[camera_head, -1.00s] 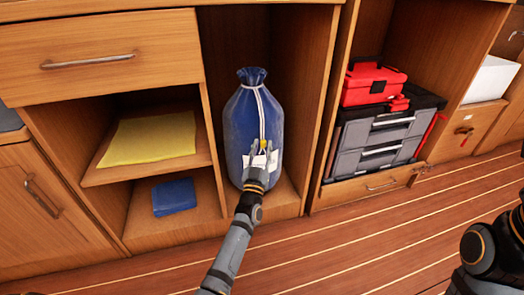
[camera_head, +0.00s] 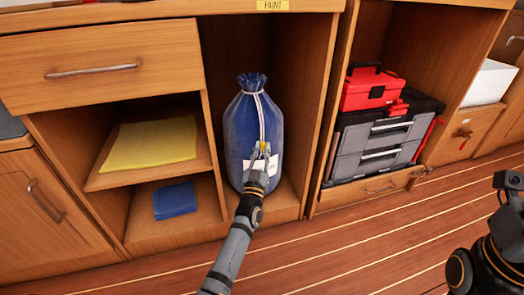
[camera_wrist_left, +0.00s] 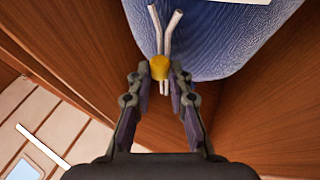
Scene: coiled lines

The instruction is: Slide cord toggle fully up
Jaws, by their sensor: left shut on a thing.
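A blue drawstring bag (camera_head: 240,125) stands upright in the open cabinet bay, its neck gathered at the top. A pale cord (camera_head: 261,105) runs from the neck down its front. A small yellow cord toggle (camera_wrist_left: 159,68) sits low on the two cord strands, and the cord ends stick out past it. My left gripper (camera_wrist_left: 160,76) is shut on the toggle, one fingertip on each side. In the head view this gripper (camera_head: 261,150) is in front of the bag's lower half, by a white label (camera_head: 268,171). My right arm shows at the right edge; its fingers are out of frame.
The bay's wooden walls stand close on both sides of the bag. Shelves at left hold a yellow cloth (camera_head: 150,145) and a blue cloth (camera_head: 175,200). A red box (camera_head: 370,90) sits on a grey drawer case (camera_head: 372,147) at right. The floor in front is clear.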

